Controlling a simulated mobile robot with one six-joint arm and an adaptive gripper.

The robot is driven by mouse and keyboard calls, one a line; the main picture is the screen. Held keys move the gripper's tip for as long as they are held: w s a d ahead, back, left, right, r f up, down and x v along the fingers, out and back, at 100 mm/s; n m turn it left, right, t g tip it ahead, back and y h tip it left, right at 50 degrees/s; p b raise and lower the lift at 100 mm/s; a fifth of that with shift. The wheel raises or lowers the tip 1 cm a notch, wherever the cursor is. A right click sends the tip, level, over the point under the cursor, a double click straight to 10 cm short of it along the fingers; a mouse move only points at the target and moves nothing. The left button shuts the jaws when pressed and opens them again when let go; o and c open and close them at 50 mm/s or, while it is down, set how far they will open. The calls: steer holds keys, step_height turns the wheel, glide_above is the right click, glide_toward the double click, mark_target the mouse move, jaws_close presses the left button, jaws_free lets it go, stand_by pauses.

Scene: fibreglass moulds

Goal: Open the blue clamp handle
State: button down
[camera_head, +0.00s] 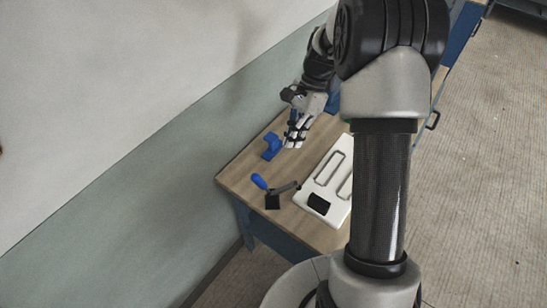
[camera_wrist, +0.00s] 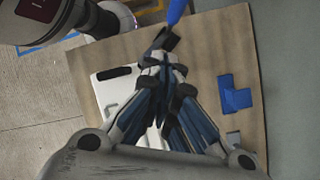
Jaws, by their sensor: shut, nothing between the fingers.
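The clamp has a blue handle (camera_head: 259,181) and a black body (camera_head: 272,201), and it sits near the front left part of the wooden table. In the wrist view the blue handle (camera_wrist: 177,11) is cut off by the top edge, and the black clamp part (camera_wrist: 170,41) lies just past my fingertips. My gripper (camera_head: 291,146) is shut and empty. It points down above the table, behind the clamp and apart from it in the head view. The closed fingers (camera_wrist: 163,66) fill the middle of the wrist view and hide part of the white plate.
A blue bracket-like block (camera_head: 271,147) stands left of my gripper, and it also shows in the wrist view (camera_wrist: 233,94). A white plate (camera_head: 313,188) with grey handles and a black patch lies right of the clamp. The wall runs along the left of the table (camera_head: 234,175).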

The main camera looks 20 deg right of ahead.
steer(key=b, duration=0.2)
glide_toward(263, 186)
steer(key=d+f, duration=0.4)
steer(key=a, duration=0.1)
steer(key=a+f, duration=0.1)
steer(key=a, duration=0.1)
steer(key=shift+a+f+m+t, duration=0.25)
steer(key=shift+a+m+t, duration=0.05)
steer(key=shift+a+r, duration=0.1)
steer(key=shift+a, duration=0.05)
